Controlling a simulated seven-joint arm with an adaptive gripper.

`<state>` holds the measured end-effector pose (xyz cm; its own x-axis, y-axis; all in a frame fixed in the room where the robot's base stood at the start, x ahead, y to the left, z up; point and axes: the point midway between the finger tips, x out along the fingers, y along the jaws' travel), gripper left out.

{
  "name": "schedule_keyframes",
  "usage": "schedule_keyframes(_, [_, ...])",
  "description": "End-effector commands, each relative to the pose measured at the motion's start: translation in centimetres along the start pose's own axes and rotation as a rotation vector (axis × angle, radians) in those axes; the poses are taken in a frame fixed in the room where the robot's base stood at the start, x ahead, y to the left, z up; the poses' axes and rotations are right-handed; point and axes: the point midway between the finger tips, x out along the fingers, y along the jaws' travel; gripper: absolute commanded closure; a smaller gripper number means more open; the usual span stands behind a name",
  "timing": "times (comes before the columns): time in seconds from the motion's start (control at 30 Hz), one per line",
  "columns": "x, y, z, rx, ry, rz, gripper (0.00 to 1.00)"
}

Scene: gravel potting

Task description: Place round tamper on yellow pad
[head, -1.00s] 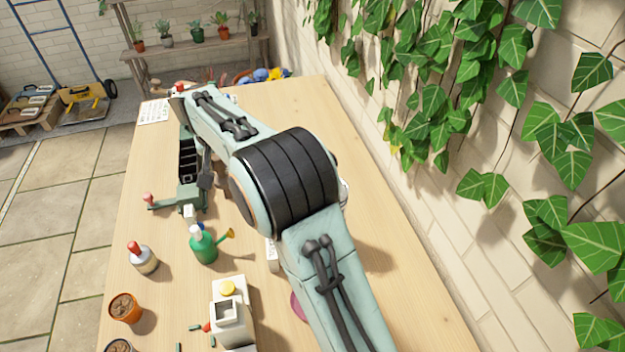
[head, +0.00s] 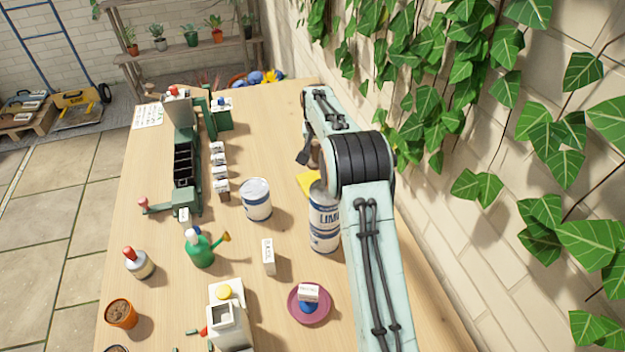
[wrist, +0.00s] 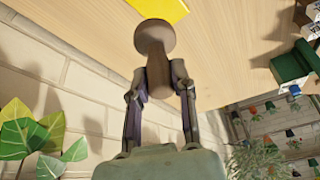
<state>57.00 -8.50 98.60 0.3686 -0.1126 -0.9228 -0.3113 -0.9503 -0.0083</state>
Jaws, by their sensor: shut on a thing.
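The round tamper (wrist: 154,38) is a brown wooden piece with a wide round head and a narrower handle. My gripper (wrist: 160,78) is shut on its handle in the wrist view. The yellow pad (wrist: 160,8) lies on the table just past the tamper's head, which overlaps its near edge in this view. I cannot tell the gap between head and pad. In the head view the yellow pad (head: 308,182) shows partly, behind the lime cans and beside my arm. My gripper (head: 303,158) is just beyond it there, and the tamper is mostly hidden by my arm.
Stacked lime cans (head: 324,228) stand close in front of the pad. Another white can (head: 256,200) stands to their left. A green watering can (head: 199,248), a white box (head: 268,257) and a pink saucer (head: 296,312) are nearer. The ivy wall is on the right.

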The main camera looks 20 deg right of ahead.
Motion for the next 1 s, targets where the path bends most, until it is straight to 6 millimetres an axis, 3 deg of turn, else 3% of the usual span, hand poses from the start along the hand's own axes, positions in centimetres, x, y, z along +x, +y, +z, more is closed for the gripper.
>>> schedule_keyframes(0.2, [4.1,0.1,1.8,0.000,-0.003,0.000,1.00])
schedule_keyframes(0.6, [8.4,0.1,3.6,0.000,-0.002,0.000,1.00])
schedule_keyframes(0.97, [8.8,0.1,3.7,0.000,0.000,0.000,1.00])
schedule_keyframes(1.0, [8.8,0.1,3.7,-0.001,0.000,0.000,0.65])
